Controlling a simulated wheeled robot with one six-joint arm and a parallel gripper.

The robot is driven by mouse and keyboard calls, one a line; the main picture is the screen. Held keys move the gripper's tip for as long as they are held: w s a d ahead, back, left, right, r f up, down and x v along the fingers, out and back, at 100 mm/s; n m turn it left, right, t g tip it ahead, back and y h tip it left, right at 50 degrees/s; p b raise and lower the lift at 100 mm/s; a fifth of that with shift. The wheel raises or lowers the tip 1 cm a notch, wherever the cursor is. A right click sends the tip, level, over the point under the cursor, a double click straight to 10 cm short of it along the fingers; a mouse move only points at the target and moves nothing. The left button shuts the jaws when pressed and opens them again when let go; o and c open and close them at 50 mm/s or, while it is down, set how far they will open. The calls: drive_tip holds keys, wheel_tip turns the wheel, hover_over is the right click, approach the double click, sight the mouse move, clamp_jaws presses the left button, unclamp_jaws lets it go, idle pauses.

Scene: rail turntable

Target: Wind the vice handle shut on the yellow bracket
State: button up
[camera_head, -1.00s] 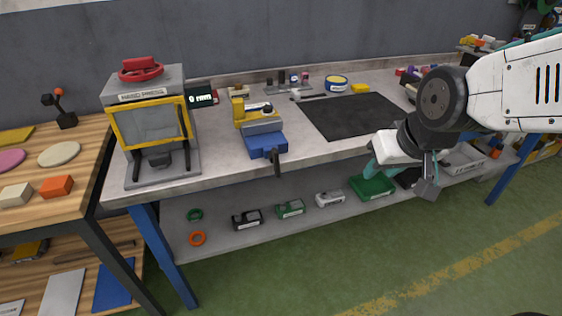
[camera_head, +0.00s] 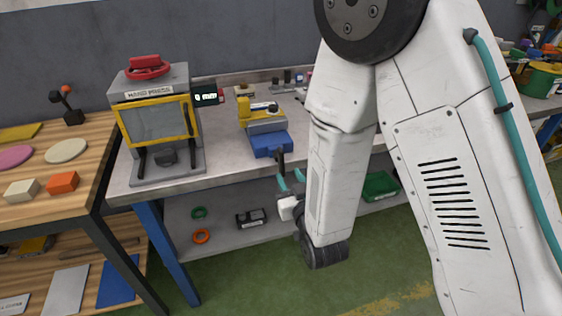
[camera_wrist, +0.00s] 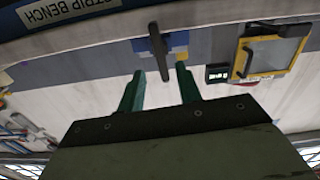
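The blue vice (camera_head: 270,145) stands at the front edge of the grey bench. The yellow bracket (camera_head: 245,113) is at its grey jaws; I cannot tell whether they touch it. The dark vice handle (camera_head: 279,159) hangs at the vice's front, over the bench edge. My gripper (camera_head: 290,180) is just in front of and below the handle, partly hidden by my arm. In the wrist view, the two teal fingers of my gripper (camera_wrist: 161,72) are apart. The handle (camera_wrist: 157,48) shows between and beyond their tips, with no clear contact.
A hand press (camera_head: 160,125) with a yellow-framed guard stands left of the vice. A small display (camera_head: 206,98) reads 0 mm. A wooden table (camera_head: 85,150) is at the left. A lower shelf (camera_head: 225,238) holds small items. My arm hides much of the right side.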

sight(283, 164)
drive_tip(key=x, duration=0.7)
drive_tip(key=shift+w+a+r, duration=0.1)
drive_tip(key=shift+w, duration=0.25)
drive_tip(key=shift+c, duration=0.3)
drive_tip(key=c, duration=0.7)
